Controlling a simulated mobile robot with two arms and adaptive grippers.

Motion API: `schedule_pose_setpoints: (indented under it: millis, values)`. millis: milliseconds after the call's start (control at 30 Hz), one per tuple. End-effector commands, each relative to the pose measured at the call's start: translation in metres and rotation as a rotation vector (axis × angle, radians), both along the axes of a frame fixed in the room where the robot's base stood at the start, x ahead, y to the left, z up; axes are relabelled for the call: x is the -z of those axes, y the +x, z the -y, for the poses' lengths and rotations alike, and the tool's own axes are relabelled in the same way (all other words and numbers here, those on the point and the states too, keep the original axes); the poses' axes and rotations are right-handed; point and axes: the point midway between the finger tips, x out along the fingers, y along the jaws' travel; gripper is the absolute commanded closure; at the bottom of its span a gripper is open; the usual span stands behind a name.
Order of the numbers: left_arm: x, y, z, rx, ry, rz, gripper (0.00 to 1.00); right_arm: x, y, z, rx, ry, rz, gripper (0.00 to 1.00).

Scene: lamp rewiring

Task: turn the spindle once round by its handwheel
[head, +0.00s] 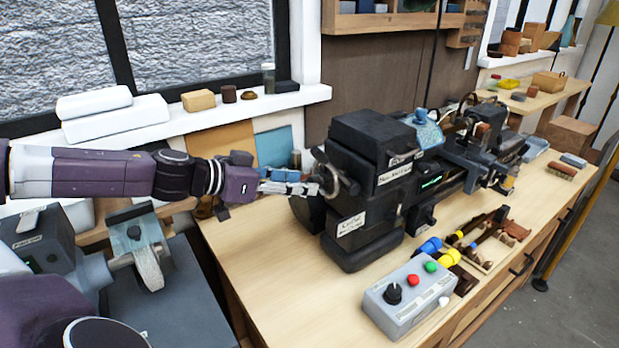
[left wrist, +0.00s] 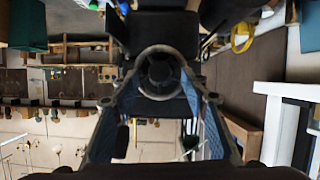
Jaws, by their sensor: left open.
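The dark lathe headstock (head: 365,190) stands on the wooden bench. Its handwheel (head: 345,182), a dark ring, sticks out at the left end of the spindle. In the left wrist view the handwheel (left wrist: 142,78) is a grey ring in front of the dark headstock. My left gripper (head: 312,188) reaches in from the left, level with the handwheel. It also shows in the left wrist view (left wrist: 160,98), its blue-padded fingers spread on either side of the ring. The gripper is open; I cannot tell whether a finger touches the rim. My right gripper is not in view.
A grey control box (head: 408,295) with a knob and red and green buttons stands at the bench's front. Tools (head: 480,240) lie in a tray behind it. A grey machine (head: 45,245) stands at the left. The bench top (head: 280,275) left of the control box is clear.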

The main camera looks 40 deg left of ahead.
Motion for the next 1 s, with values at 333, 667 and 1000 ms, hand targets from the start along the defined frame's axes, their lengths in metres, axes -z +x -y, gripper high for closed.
schedule_pose_setpoints:
  millis: [333,667,1000]
  values:
    - [0.01,0.026,0.009,0.0,-0.002,0.001,0.59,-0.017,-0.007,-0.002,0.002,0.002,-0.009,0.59]
    - [0.012,0.027,0.009,-0.001,-0.001,0.001,0.61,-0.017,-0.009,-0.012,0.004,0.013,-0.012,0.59]
    - [0.011,0.027,0.008,-0.001,-0.001,0.001,0.98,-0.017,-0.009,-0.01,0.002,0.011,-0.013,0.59]
